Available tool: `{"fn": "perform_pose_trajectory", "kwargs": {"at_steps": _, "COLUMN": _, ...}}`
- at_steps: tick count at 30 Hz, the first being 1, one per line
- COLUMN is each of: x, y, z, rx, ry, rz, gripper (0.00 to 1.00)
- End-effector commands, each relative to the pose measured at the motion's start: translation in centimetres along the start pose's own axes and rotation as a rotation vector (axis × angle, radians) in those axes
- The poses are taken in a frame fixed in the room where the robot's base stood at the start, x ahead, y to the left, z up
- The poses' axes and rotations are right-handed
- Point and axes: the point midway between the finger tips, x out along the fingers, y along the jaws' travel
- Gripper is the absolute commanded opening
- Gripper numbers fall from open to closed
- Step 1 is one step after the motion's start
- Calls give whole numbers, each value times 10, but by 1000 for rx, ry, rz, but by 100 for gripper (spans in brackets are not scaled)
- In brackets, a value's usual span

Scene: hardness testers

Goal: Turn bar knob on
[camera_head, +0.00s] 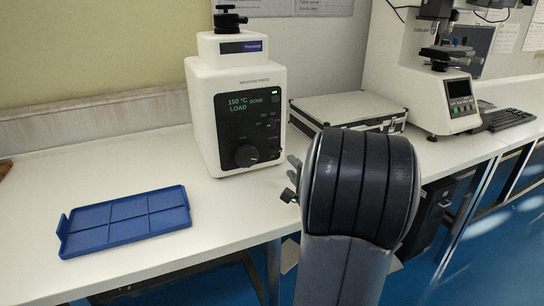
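The knob (246,156) is a round dark knob low on the black front panel of a white machine (205,115). The panel's display reads "150 °C DONE LOAD" in green. The knob's exact setting is too small to tell. My gripper (291,178) shows only in part, just right of the machine's lower front. It is apart from the knob, to its right and a little lower. My dark arm link hides most of it, so I cannot see whether it is open or holds anything.
A blue divided tray (126,222) lies on the white bench (225,220), left of the machine. A silver case (345,109) lies behind my arm. A white tester with a screen (459,95) and a keyboard (508,119) stand farther right. Bench in front of the machine is clear.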

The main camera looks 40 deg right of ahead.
Motion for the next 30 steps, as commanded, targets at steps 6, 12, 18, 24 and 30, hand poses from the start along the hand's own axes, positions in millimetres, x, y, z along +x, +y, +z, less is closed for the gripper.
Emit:
{"fn": "perform_pose_trajectory", "kwargs": {"at_steps": 6, "x": 40, "y": 0, "z": 3, "rx": 0, "ry": -8, "rz": 1, "gripper": 35}}
{"fn": "perform_pose_trajectory", "kwargs": {"at_steps": 12, "x": 76, "y": 0, "z": 3, "rx": 0, "ry": -7, "rz": 1, "gripper": 35}}
{"fn": "perform_pose_trajectory", "kwargs": {"at_steps": 18, "x": 95, "y": 0, "z": 3, "rx": 0, "ry": -6, "rz": 1, "gripper": 35}}
{"fn": "perform_pose_trajectory", "kwargs": {"at_steps": 24, "x": 99, "y": 0, "z": 3, "rx": 1, "ry": -5, "rz": 2, "gripper": 35}}
{"fn": "perform_pose_trajectory", "kwargs": {"at_steps": 30, "x": 99, "y": 0, "z": 3, "rx": 0, "ry": -5, "rz": 2, "gripper": 30}}
